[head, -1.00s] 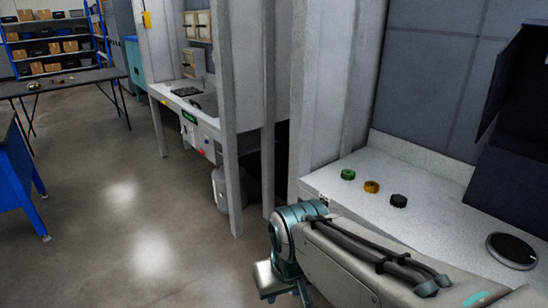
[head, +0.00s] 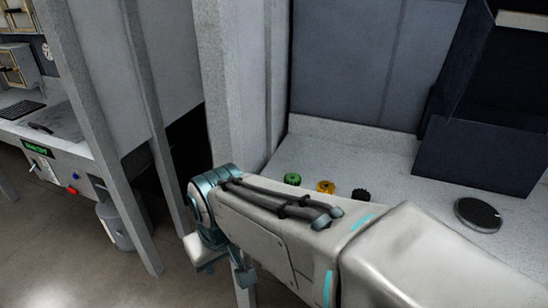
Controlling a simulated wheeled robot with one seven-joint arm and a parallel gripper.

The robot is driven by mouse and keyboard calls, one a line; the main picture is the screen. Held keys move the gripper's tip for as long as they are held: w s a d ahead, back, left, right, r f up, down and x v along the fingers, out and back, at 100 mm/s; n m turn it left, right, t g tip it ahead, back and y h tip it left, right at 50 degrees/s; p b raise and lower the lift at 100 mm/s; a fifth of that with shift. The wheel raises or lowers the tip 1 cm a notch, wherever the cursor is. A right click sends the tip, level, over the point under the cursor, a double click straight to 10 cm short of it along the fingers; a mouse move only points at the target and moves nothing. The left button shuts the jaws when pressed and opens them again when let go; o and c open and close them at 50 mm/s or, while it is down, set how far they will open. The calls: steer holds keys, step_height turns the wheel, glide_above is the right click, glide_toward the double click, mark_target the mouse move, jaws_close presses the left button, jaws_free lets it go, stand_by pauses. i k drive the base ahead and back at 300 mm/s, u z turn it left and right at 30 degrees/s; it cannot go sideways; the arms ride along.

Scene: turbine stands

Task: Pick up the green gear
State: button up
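At most a part of my gripper (head: 213,256) shows below that joint, at the counter's left front edge. Its fingers cannot be made out.
A round dark disc (head: 478,214) lies on the counter at the right. A dark box-like unit (head: 478,155) stands behind it. Grey posts (head: 105,150) rise left of the counter. Another workstation with a keyboard (head: 22,109) is at the far left. Floor is open at the lower left.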

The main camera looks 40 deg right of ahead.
mark_target(293, 180)
steer(key=z, duration=0.95)
steer(key=i, duration=0.85)
steer(key=z, duration=0.9)
